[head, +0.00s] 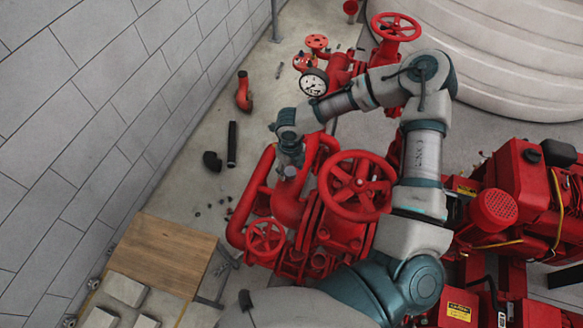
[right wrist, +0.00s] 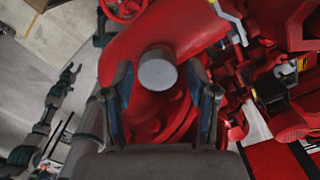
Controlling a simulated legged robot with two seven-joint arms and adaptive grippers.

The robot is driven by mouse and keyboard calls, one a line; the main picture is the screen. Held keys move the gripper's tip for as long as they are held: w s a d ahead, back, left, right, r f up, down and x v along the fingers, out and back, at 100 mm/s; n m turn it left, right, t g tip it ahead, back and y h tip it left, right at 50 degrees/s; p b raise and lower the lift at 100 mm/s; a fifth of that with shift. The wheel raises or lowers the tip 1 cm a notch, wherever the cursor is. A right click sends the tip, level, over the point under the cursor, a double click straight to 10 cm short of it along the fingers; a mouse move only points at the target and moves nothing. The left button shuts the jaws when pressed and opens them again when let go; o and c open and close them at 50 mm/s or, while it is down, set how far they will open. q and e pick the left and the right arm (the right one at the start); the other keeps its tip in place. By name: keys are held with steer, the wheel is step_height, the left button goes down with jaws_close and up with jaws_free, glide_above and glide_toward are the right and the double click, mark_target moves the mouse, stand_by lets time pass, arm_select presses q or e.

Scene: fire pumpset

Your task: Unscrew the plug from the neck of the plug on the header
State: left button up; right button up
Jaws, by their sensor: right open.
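The plug (right wrist: 157,70) is a light grey round cap on the red header (right wrist: 185,28), seen nearly end-on in the right wrist view. My right gripper (right wrist: 163,92) is open, with one dark finger on each side of the plug and visible gaps to it. In the head view my right gripper (head: 290,155) points down at the top of the header (head: 287,208), where the grey plug (head: 289,172) shows just below it. The plug's neck is mostly hidden behind the plug. I cannot make out my left gripper in the head view.
A large red handwheel (head: 357,186) stands right of the plug, and a smaller handwheel (head: 265,238) is below it. A pressure gauge (head: 314,83) sits behind my right wrist. A wooden bench (head: 165,255) is at lower left. Loose black pipe pieces (head: 232,144) lie on the floor.

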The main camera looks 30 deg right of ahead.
steer(key=m, duration=0.2)
steer(key=shift+a+r+m, duration=0.1)
steer(key=shift+a+m, duration=0.25)
steer(key=shift+m, duration=0.05)
steer(key=shift+a+m, duration=0.1)
steer(key=shift+m, duration=1.1)
steer(key=m, duration=0.4)
steer(key=shift+d+m, duration=0.4)
steer(key=m, duration=0.3)
steer(key=shift+a+b, duration=0.1)
steer(key=shift+b, duration=0.3)
steer(key=shift+a+m, duration=0.2)
steer(key=shift+m, duration=0.8)
steer(key=shift+d, duration=0.15)
steer(key=shift+d, duration=0.3)
